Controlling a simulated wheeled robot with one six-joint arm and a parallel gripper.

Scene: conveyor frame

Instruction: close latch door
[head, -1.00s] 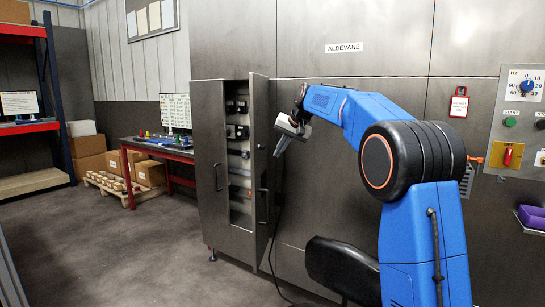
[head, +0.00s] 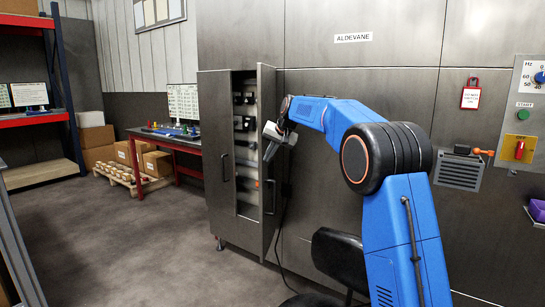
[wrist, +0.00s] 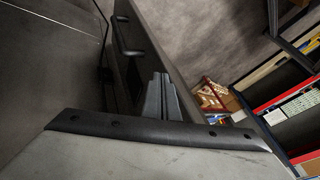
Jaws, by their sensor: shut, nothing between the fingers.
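The latch door (head: 266,150) is the right-hand door of a grey metal cabinet. It stands swung open toward me, with a dark vertical handle (head: 271,197) low on its face. My gripper (head: 268,155) is shut and empty, pointing down in front of or beside the door's upper half; I cannot tell whether it touches. In the wrist view the shut fingers (wrist: 160,98) show close to the dark door panel, with a handle bar (wrist: 130,35) beyond them. The left cabinet door (head: 217,150) looks shut and has its own handle.
The cabinet interior (head: 245,125) shows rows of dark electrical parts. A black chair (head: 338,258) stands to the right, below my arm. A red-legged workbench (head: 165,140) and a pallet with boxes (head: 130,178) are at the left. The floor before the cabinet is clear.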

